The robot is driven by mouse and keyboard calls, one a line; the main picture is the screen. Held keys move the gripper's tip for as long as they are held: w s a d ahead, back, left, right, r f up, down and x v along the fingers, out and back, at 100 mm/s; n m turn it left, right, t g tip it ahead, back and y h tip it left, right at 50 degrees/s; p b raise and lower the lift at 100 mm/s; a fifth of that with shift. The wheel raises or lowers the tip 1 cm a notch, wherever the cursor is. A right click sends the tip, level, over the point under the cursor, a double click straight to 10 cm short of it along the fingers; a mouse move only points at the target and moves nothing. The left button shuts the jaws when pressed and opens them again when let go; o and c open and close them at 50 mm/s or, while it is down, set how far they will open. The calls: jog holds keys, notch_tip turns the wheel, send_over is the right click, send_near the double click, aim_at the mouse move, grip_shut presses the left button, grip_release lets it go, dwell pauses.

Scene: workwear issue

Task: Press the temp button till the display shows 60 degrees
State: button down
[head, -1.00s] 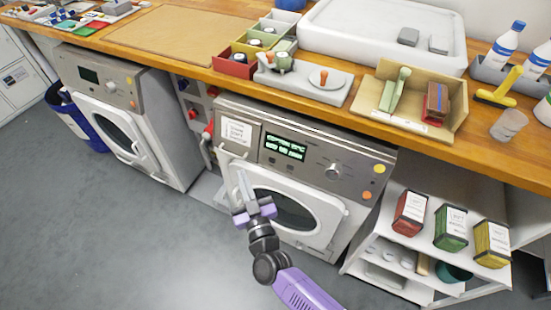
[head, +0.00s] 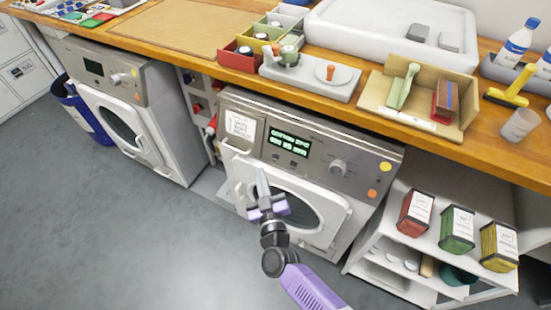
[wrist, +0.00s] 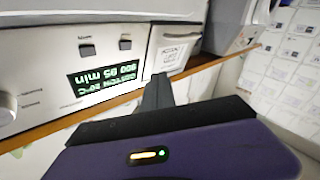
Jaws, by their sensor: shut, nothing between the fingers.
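The washing machine (head: 355,165) under the bench has a lit green display (head: 290,144) on its panel. The display (wrist: 103,83) is upside down in the wrist view; it seems to read "cotton" with 30 °C, but blur makes the digits uncertain. Two small dark buttons (wrist: 87,49) and (wrist: 125,44) sit beside the display, on its lower side in the head view; their labels are too small to read, so I cannot tell which is temp. My gripper (head: 261,177) is shut and empty, in front of the door below the panel. Its fingers (wrist: 158,85) show in the wrist view, apart from the buttons.
A round knob (head: 337,168) and an orange round mark (head: 372,194) are right of the display. A white label card (head: 241,126) is at its left. The round door (head: 290,208) lies below. The wooden bench edge (head: 340,115) overhangs the panel. A shelf with tins (head: 457,230) stands right.

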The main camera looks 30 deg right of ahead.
aim_at(276, 156)
jog(key=shift+w+d+f+b, duration=0.35)
jog(key=shift+w+d+b, duration=0.35)
jog(key=shift+d, duration=0.2)
jog(key=shift+w+d+f+b, duration=0.4)
jog(key=shift+w+d+b, duration=0.15)
jog(key=shift+d+b, duration=0.25)
jog(key=shift+w+d+f+b, duration=0.35)
jog(key=shift+w+d+b, duration=0.3)
jog(key=shift+d, duration=0.3)
jog(key=shift+w+d+f, duration=0.1)
jog(key=shift+w+d, duration=0.15)
jog(key=shift+d, duration=0.05)
jog(key=shift+w+d+f+b, duration=0.1)
jog(key=shift+w+d+b, duration=0.05)
jog(key=shift+d+b, duration=0.2)
dwell(1.0)
jog(key=shift+a, duration=0.15)
jog(key=shift+s+a+r+p, duration=0.25)
jog(key=shift+s+a+p, duration=0.25)
jog(key=shift+p, duration=0.4)
jog(key=shift+a, duration=0.1)
